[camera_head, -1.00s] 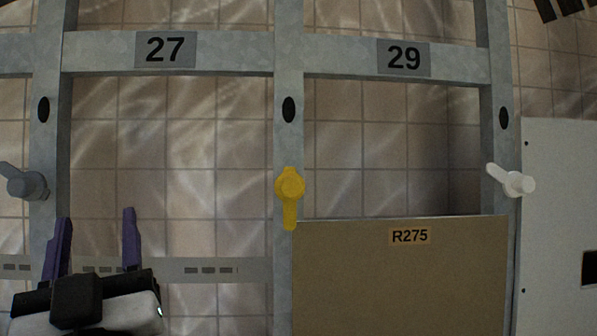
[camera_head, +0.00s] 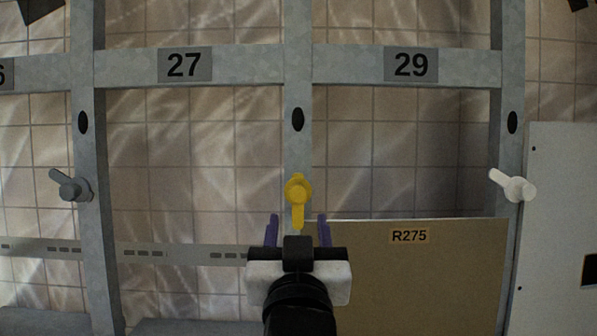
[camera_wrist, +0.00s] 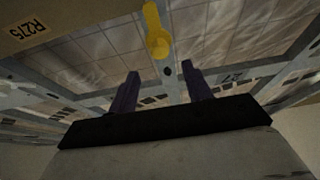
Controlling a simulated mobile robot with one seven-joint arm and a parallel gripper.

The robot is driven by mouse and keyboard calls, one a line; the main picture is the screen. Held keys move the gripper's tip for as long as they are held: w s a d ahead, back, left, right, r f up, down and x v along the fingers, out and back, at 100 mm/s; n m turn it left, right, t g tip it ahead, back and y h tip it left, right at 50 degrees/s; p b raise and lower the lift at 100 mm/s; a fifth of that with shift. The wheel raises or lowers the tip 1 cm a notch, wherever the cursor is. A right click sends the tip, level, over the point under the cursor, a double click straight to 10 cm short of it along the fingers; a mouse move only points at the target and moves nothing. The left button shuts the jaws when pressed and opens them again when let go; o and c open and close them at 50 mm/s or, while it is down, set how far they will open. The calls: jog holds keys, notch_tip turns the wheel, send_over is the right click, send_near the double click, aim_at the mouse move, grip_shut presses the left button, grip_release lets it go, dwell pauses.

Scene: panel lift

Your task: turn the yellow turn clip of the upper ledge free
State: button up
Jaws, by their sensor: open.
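The yellow turn clip (camera_head: 298,190) sits on the metal post between bays 27 and 29, its handle pointing straight down. It also shows in the wrist view (camera_wrist: 157,32), ahead of the fingers. My gripper (camera_head: 298,230) is open, with its two purple fingers pointing up, just below the clip. The fingers stand to either side of the line of the handle, and nothing is between them. In the wrist view the gripper (camera_wrist: 160,82) is apart from the clip.
A tan panel marked R275 (camera_head: 410,275) stands right of the post, its top edge below the clip. A grey clip (camera_head: 70,185) is on the left post, a white clip (camera_head: 513,186) on the right post. A crossbar (camera_head: 400,67) carries labels 27 and 29. A white panel (camera_head: 560,200) is at far right.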

aim_at(298, 195)
jog(key=p+x, duration=0.4)
jog(key=p, duration=0.1)
jog(key=shift+r, duration=0.3)
jog(key=shift+f+p+x, duration=0.1)
jog(key=shift+p+x, duration=0.45)
jog(key=shift+x, duration=0.85)
jog(key=shift+f+p+x, duration=0.15)
jog(key=shift+p+x, duration=0.4)
jog(key=shift+x, duration=0.8)
jog(key=shift+w, duration=0.1)
jog(key=c, duration=1)
